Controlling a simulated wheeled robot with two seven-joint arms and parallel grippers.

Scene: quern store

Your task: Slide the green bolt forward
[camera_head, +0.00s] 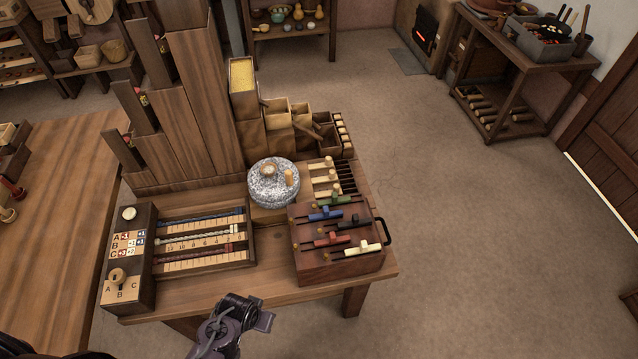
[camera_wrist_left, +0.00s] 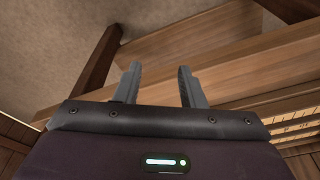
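The green bolt (camera_head: 335,201) lies at the far end of a dark wooden bolt box (camera_head: 318,272) at the table's right side. It is the farthest in a row with blue (camera_head: 325,214), black, red and white bolts. My left gripper (camera_head: 256,312) is in front of the table's near edge, well short of the bolt and to its left. In the left wrist view its two fingers (camera_wrist_left: 161,84) stand apart with nothing between them, facing the table's edge and underside. My right gripper is in neither view.
A counting board with sliding rods (camera_head: 205,264) lies left of the bolt box. A round speckled stone (camera_head: 275,190) and open wooden bins (camera_head: 292,112) stand behind it. Tall wooden chutes (camera_head: 190,90) rise at the back left.

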